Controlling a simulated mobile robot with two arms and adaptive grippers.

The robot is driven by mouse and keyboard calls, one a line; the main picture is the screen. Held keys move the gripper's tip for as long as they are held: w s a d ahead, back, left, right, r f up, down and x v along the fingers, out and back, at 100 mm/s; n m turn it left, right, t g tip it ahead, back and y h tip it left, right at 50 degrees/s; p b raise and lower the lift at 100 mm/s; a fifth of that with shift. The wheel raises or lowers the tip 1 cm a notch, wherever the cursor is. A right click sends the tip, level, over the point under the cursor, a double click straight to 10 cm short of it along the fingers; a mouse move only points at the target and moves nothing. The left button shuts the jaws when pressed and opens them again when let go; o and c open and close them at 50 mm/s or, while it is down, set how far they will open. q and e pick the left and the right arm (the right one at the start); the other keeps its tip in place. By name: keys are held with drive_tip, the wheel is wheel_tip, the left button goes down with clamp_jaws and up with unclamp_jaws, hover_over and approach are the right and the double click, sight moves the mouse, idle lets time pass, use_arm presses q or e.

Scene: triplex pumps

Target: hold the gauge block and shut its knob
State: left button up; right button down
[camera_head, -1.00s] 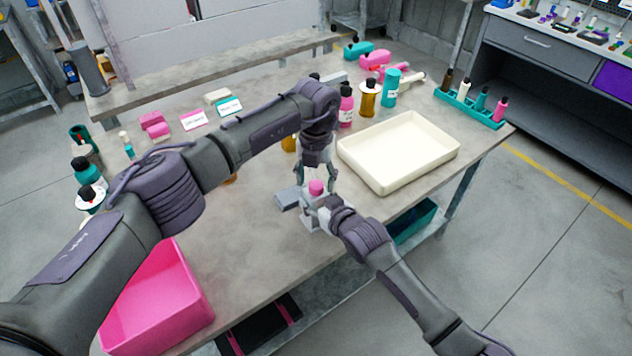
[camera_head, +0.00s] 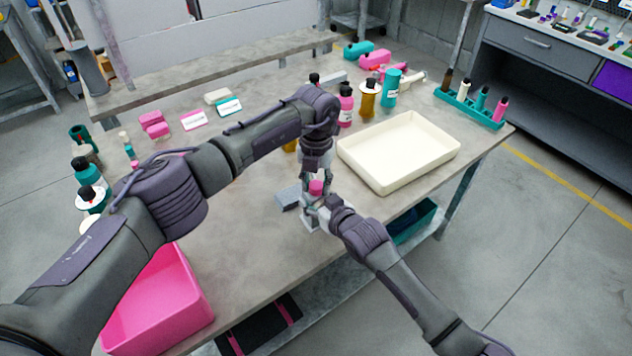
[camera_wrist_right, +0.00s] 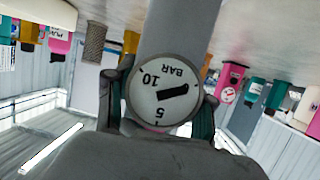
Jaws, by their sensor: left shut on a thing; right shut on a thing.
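The gauge block is a grey upright body (camera_head: 310,224) near the table's front edge, with a pink knob (camera_head: 316,187) on top. My left gripper (camera_head: 316,184) comes down from above and is shut on the pink knob. My right gripper (camera_head: 320,208) comes in from the front right and is shut on the gauge block below the knob. The right wrist view is upside down. The left gripper hides part of the knob.
A grey flat block (camera_head: 288,197) lies just left of the gauge block. A cream tray (camera_head: 398,180) stands to the right, a pink bin (camera_head: 160,315) at front left. Bottles, including an amber one (camera_head: 367,100), stand behind. The table left of the gauge block is mostly clear.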

sight(315, 183)
use_arm(q)
drive_tip(key=shift+m, duration=0.3)
drive_tip(key=m, duration=0.3)
drive_tip(key=shift+w+m, duration=0.1)
drive_tip(key=shift+m, duration=0.2)
drive_tip(key=m, duration=0.4)
drive_tip(key=shift+m, duration=0.3)
drive_tip(key=m, duration=0.4)
drive_tip(key=shift+a, duration=0.1)
drive_tip(key=shift+m, duration=2.5)
drive_tip(key=o, duration=1.2)
drive_tip(key=shift+c, duration=0.2)
wheel_tip(315, 183, up, 12)
